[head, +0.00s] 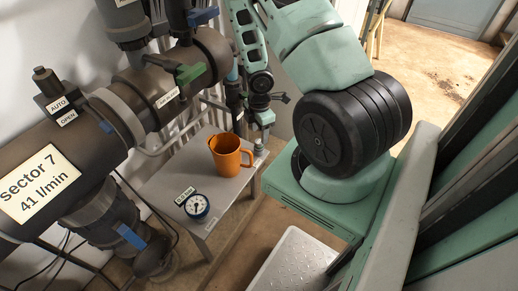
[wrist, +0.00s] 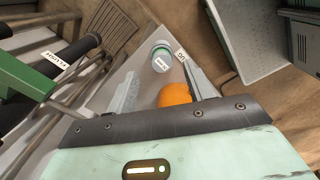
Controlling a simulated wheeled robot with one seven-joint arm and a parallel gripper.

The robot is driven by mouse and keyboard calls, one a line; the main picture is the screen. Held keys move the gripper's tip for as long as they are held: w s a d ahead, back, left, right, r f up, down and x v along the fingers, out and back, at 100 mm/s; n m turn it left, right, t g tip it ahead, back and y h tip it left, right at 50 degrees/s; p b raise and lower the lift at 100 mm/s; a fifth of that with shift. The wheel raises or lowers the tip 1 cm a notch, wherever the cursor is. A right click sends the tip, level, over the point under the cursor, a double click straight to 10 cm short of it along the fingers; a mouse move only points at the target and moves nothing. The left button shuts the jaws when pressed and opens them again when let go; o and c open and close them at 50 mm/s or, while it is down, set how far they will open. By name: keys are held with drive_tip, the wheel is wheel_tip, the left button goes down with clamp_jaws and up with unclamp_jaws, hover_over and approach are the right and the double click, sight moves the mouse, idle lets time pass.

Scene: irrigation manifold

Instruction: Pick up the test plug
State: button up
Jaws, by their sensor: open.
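The dark pipe manifold (head: 85,140) runs along the left.

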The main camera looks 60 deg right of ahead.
sight(259, 141)
wheel_tip(259, 141, down, 4)
drive_tip(key=shift+a+b, duration=0.15)
drive_tip(key=shift+b, duration=0.55)
drive_tip(key=c, duration=1.1)
drive_tip(key=shift+r, duration=0.15)
